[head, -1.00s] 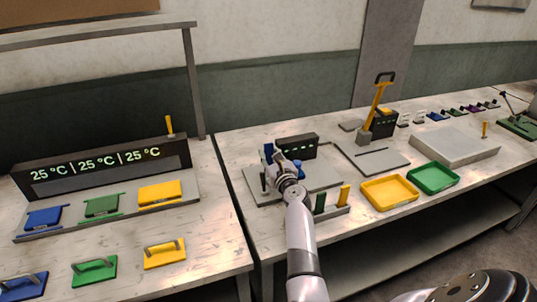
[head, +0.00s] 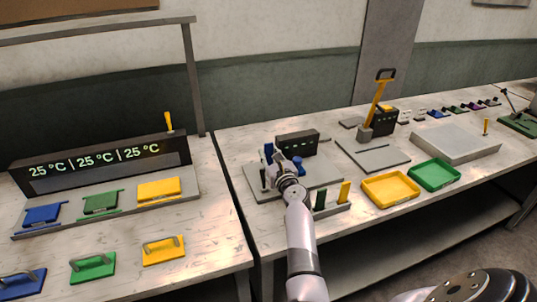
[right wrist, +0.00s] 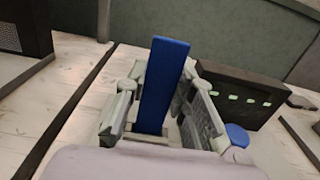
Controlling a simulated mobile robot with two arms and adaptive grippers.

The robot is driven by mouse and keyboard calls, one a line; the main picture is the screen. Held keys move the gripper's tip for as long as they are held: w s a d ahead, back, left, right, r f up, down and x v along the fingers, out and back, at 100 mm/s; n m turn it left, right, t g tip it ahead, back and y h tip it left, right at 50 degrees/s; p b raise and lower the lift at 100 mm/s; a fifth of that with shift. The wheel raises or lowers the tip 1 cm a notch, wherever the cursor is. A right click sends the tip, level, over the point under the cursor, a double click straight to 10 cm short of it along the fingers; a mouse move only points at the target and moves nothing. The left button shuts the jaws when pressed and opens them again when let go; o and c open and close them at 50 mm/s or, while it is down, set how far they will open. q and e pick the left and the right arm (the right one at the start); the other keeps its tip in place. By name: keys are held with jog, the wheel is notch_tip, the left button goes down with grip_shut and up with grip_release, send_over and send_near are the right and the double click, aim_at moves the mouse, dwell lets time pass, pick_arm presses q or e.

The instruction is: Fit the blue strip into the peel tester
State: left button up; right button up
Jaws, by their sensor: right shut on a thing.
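The blue strip (head: 268,152) stands upright above the left part of the peel tester's grey base plate (head: 322,173). It also shows in the right wrist view (right wrist: 166,75), between the fingers. My right gripper (head: 279,163) is shut on the strip. The peel tester has a dark box with green lights (head: 297,143) at its back and a blue knob (head: 298,163), right of the gripper. The strip's lower end is hidden by the gripper, so I cannot tell whether it touches the tester. My left gripper is not in view.
A grey rack (head: 333,209) in front of the tester holds a green strip (head: 320,200) and a yellow strip (head: 345,191). Yellow (head: 390,203) and green (head: 434,187) trays lie to the right. A display unit with colored plates stands on the left table.

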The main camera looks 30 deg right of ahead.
jog(key=shift+f+b, duration=0.9)
jog(key=shift+f, duration=0.2)
jog(key=shift+r, duration=0.1)
jog(key=shift+r+p, duration=1.3)
jog(key=shift+p, duration=0.15)
dwell(0.9)
jog(key=shift+f+b, duration=0.95)
jog(key=shift+f, duration=0.4)
